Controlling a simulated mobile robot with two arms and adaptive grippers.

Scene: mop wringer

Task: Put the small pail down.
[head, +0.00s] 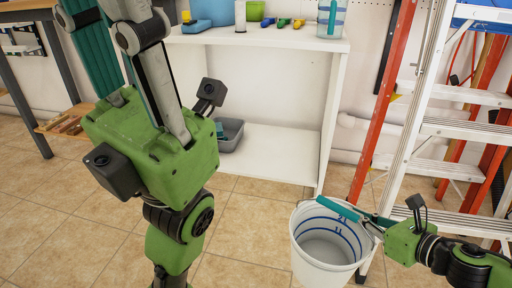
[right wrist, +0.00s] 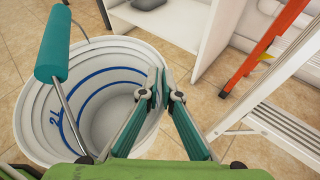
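The small pail (head: 318,262) is white, with blue marks inside and a teal grip on its wire handle. It stands upright at the lower middle right of the head view; its bottom edge is cut off, so I cannot tell whether it touches the floor. It fills the left of the right wrist view (right wrist: 35,125). My right gripper (head: 374,228) is at the pail's right rim, its fingers (right wrist: 166,88) closed with the rim between them. The teal grip lies over the rim near it. My left gripper (head: 110,28) is raised near the camera, away from the pail, fingertips unclear.
A white shelf unit (head: 328,110) stands behind, with bottles and pots on top and a grey tub (head: 230,134) on its lower board. Ladders (head: 410,120) lean at the right. A dark-legged bench (head: 22,95) is at the left. Tiled floor (head: 245,235) is clear left of the pail.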

